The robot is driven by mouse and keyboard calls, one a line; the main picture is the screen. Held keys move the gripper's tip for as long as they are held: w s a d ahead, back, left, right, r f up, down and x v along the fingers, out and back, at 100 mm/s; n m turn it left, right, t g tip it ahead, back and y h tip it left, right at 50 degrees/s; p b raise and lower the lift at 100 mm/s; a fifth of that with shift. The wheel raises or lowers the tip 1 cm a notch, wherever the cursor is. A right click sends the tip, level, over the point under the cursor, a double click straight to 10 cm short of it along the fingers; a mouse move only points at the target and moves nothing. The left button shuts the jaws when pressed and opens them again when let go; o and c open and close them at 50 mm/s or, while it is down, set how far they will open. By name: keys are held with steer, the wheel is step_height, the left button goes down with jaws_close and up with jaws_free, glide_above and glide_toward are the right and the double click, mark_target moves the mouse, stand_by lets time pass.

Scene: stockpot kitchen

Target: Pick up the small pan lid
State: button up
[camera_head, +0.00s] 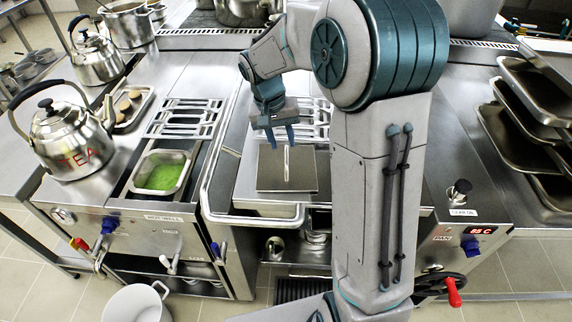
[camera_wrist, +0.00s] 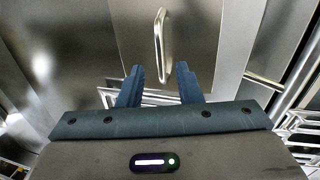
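The pan lid (camera_head: 269,174) is a flat, rectangular steel plate with an upright bar handle (camera_head: 287,163). It lies on the steel counter, in front of my gripper (camera_head: 281,138) in the head view. In the wrist view the lid (camera_wrist: 200,32) fills the upper middle, and its looped handle (camera_wrist: 159,45) stands just beyond my gripper (camera_wrist: 160,70). The two blue fingers are apart, with nothing between them. The handle lines up with the gap between the fingers but appears clear of them.
A pan of green liquid (camera_head: 160,175) is set in the counter at left, near the TEA kettle (camera_head: 66,138). Slotted racks (camera_head: 186,118) lie behind it. Stacked trays (camera_head: 530,120) stand at right. A white bucket (camera_head: 137,303) is on the floor.

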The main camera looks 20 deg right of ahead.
mark_target(286, 154)
steer(key=shift+s+d+f+p, duration=0.1)
steer(key=shift+d+f+p, duration=0.1)
steer(key=shift+f, duration=0.9)
steer(key=shift+d+f+p, duration=0.15)
steer(key=shift+d+f, duration=0.05)
steer(key=shift+f, duration=0.9)
steer(key=shift+s+d+f+p, duration=0.1)
steer(key=shift+d+f+p, duration=0.1)
steer(key=shift+f, duration=0.9)
steer(key=shift+w, duration=0.1)
jaws_close()
